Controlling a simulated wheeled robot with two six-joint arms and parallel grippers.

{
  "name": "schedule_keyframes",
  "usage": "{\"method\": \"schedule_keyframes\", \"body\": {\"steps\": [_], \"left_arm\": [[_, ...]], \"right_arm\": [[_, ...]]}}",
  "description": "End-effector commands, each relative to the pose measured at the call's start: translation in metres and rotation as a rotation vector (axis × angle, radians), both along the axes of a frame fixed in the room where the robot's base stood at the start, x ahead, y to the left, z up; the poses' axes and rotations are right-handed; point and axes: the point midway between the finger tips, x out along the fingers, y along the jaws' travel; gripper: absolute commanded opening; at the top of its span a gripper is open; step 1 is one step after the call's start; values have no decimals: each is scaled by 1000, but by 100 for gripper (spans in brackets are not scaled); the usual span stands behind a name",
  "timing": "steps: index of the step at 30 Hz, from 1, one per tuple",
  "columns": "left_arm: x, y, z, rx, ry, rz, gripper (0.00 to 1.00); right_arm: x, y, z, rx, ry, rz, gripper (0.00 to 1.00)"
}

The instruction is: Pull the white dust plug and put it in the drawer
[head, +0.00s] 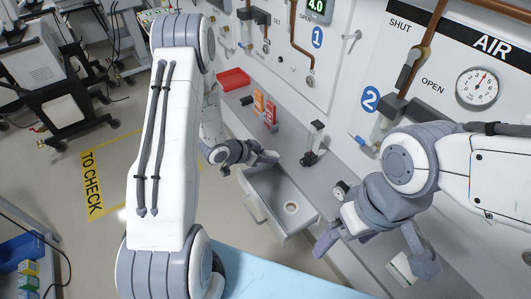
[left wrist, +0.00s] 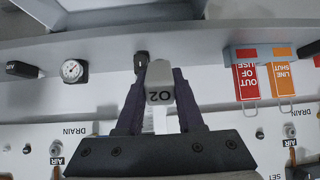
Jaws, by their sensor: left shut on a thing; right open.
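My left gripper (head: 268,157) is over the back end of the open grey drawer (head: 262,187). In the left wrist view its two dark fingers (left wrist: 160,92) are shut on the white dust plug (left wrist: 160,78), a pale block marked O2. In the head view the plug is too small or hidden to make out. Inside the drawer lies a round white ring with a brown middle (head: 291,207). My right gripper (head: 374,254) is open at the lower right, near the shelf, with nothing visibly held.
A grey shelf (head: 243,101) runs along the wall panel. Open floor lies left of the drawer.

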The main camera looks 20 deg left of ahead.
Motion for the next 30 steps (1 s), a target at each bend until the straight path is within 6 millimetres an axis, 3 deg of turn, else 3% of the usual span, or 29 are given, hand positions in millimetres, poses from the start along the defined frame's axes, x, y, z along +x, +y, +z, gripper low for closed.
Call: {"method": "schedule_keyframes", "body": {"steps": [3, 11, 30], "left_arm": [[-6, 9, -6, 23, 34, -38, 0], [-8, 9, -19, 30, 44, -55, 0], [-8, 8, -92, 28, 43, -53, 0]], "right_arm": [[0, 0, 4, 0, 0, 0, 100], [0, 0, -7, 0, 0, 0, 100], [0, 0, -71, 0, 0, 0, 100]]}}
